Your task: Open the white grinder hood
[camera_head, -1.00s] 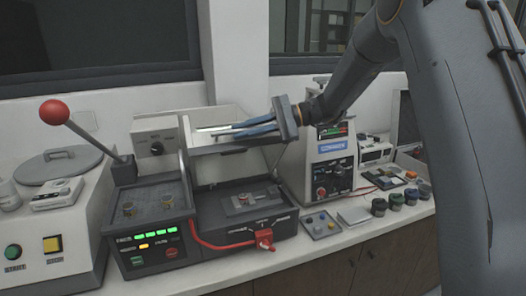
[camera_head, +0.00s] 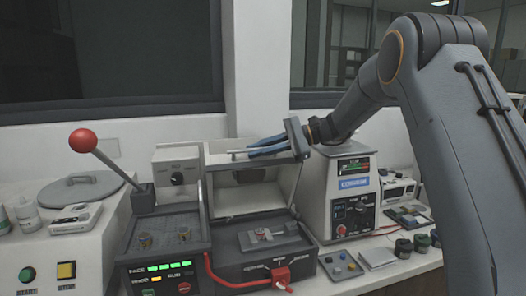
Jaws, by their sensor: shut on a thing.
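The white grinder hood (camera_head: 224,196) stands raised and tilted back over a dark grinder base (camera_head: 232,268). Its inner side and a dark opening show below its upper edge. My gripper (camera_head: 262,149) is at this upper edge, its bluish fingers shut on a thin light bar there, which seems to be the hood's handle. The fingers partly hide the bar, so the exact contact is hard to see. The base below is uncovered and shows a small plate with a round part (camera_head: 262,235).
A lever with a red ball (camera_head: 82,140) rises at the left beside a dark panel with green lights. A white control unit (camera_head: 346,195) stands close on the right, below my arm. A red cable (camera_head: 235,283) crosses the front. Small jars (camera_head: 404,247) stand at the right.

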